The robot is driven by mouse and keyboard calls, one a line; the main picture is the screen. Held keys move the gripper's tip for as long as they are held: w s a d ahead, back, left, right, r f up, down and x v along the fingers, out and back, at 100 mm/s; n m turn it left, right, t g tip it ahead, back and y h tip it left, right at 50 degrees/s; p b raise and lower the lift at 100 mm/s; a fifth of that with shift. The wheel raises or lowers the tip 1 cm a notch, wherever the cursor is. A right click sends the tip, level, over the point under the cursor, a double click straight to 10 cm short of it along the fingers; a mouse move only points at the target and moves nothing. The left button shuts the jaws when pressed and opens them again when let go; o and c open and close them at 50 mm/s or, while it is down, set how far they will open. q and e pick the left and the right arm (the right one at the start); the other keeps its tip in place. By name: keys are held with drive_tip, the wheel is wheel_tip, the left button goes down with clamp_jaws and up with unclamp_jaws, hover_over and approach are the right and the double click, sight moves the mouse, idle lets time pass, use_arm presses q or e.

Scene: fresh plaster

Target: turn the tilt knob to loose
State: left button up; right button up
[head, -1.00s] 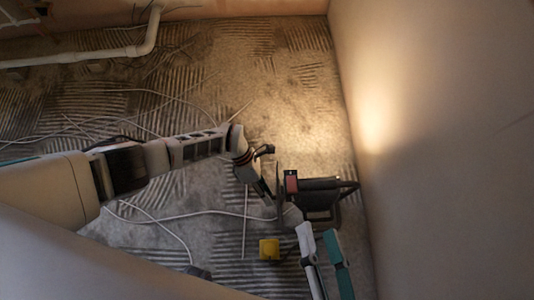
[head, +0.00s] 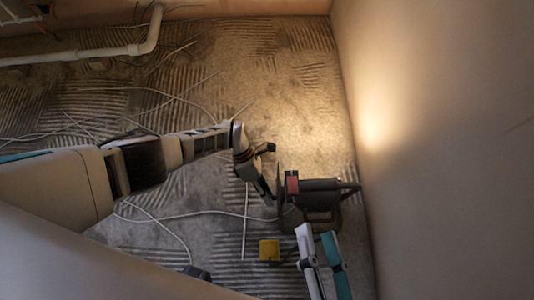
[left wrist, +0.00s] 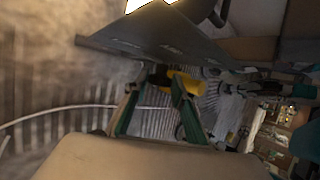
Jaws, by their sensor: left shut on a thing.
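A black work light (head: 322,188) stands on the floor by the right wall, with a red part at its left end; its lit face shows at the top of the left wrist view (left wrist: 150,5). My left gripper (head: 270,200) is at the light's left side. In the left wrist view its two green fingers (left wrist: 161,86) are closed around a small dark knob (left wrist: 159,80) below the lamp's dark housing; the knob is partly hidden. The knob's setting cannot be read.
A yellow box (head: 269,250) lies on the floor left of my right gripper. Pale cables (head: 180,215) cross the ridged floor. The plastered wall (head: 450,150) is close on the right; a white pipe (head: 100,55) runs along the back left.

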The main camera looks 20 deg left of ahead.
use_arm(q)
drive_tip(key=o, duration=1.1)
drive_tip(key=shift+s+d, duration=0.1)
drive_tip(key=v, duration=1.2)
